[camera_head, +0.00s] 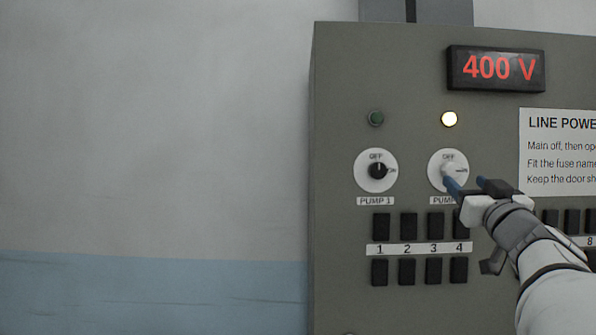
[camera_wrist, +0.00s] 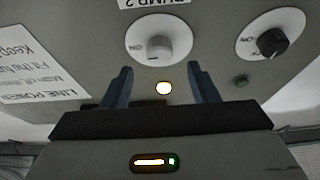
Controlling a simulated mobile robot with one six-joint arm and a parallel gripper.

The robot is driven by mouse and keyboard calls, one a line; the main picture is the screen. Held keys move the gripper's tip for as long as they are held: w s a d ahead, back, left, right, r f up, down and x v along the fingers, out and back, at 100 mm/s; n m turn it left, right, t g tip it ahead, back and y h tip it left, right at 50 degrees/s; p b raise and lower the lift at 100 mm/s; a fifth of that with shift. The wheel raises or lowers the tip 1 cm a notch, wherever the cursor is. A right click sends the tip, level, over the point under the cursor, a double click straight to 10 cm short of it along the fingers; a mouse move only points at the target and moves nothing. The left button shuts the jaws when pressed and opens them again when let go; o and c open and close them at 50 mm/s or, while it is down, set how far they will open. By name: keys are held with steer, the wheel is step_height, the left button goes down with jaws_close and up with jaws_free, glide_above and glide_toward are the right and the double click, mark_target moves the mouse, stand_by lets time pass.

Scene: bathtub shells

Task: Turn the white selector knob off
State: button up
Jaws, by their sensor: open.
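A black knob (camera_head: 377,170) marked PUMP 1 is left of the white one, under an unlit green lamp (camera_head: 376,118). Several black fuse blocks (camera_head: 407,226) lie below. A display (camera_head: 496,68) reads 400 V. A notice (camera_head: 560,150) is at the right.

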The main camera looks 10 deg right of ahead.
mark_target(454, 172)
steer(key=shift+p+x, duration=0.5)
steer(key=shift+x, duration=1.85)
steer(key=shift+c, duration=0.2)
steer(key=c, duration=0.9)
steer(key=shift+c, duration=0.2)
